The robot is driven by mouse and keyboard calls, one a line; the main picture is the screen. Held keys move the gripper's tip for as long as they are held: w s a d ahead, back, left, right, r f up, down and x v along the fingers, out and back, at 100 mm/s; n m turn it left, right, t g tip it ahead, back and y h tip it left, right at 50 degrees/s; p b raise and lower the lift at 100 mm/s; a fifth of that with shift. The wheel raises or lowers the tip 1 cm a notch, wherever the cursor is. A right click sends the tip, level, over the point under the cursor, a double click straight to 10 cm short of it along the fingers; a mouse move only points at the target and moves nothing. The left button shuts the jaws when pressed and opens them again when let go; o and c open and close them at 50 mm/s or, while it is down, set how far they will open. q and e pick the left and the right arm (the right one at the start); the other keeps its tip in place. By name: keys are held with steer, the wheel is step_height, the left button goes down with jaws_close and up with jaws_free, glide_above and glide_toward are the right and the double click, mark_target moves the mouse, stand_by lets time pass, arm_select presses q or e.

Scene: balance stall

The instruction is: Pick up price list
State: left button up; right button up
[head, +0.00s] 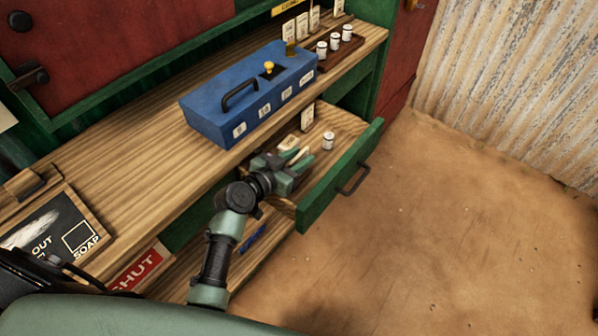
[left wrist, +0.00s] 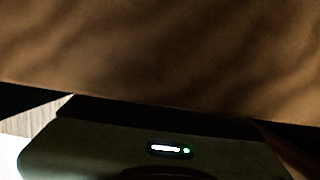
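My left gripper (head: 300,157) reaches into the open green drawer (head: 346,176) under the counter, pointing down and away. Its fingers look apart, with a pale sliver showing between them. A small pale card or tag (head: 288,142) lies in the drawer just beyond the fingers, and another pale card (head: 307,117) stands at the drawer's back. I cannot read either, so I cannot tell which is the price list. My right gripper is not in view.
A white-labelled weight (head: 328,140) stands in the drawer. A blue box (head: 230,107) with a handle sits on the counter (head: 130,140) above it. Several white jars stand in a wooden rack (head: 339,52). Sandy floor at right is clear.

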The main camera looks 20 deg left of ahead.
arm_select(q)
jaws_close()
stand_by(1.4)
